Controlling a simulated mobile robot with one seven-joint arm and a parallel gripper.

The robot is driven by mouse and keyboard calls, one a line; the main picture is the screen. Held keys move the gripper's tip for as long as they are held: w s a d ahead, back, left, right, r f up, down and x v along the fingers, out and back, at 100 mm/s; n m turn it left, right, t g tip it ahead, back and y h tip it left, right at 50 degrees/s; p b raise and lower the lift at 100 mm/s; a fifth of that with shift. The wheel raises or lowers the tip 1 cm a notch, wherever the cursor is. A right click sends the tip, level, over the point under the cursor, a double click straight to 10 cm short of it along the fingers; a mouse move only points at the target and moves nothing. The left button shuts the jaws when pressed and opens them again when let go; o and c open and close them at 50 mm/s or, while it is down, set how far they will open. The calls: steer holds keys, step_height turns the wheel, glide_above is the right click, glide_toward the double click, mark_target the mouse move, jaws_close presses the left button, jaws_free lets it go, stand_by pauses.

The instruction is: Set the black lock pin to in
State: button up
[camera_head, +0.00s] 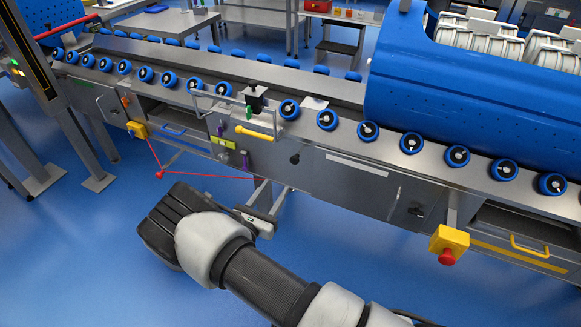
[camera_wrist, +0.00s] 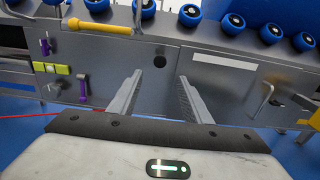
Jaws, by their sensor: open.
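A small round black knob, which looks like the black lock pin (camera_head: 294,158), is on the grey front panel of the conveyor, right of the yellow handle. In the wrist view the pin (camera_wrist: 160,61) shows just beyond and between my fingertips. I cannot tell how far it sticks out. My gripper (camera_head: 276,188) is below and in front of the panel in the head view. In the wrist view my gripper (camera_wrist: 160,77) is open and empty, its two fingers apart and pointing at the panel, with nothing touching the pin.
A yellow handle (camera_head: 255,133), purple levers (camera_head: 245,160) and yellow-green blocks (camera_head: 225,142) sit left of the pin. A red cord (camera_head: 205,176) hangs below them. A yellow box with a red button (camera_head: 449,243) stands out at the right. The floor in front is clear.

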mark_target(294, 161)
steer(key=b+x, duration=0.2)
steer(key=x, duration=1.1)
steer(key=shift+s, duration=0.1)
jaws_close()
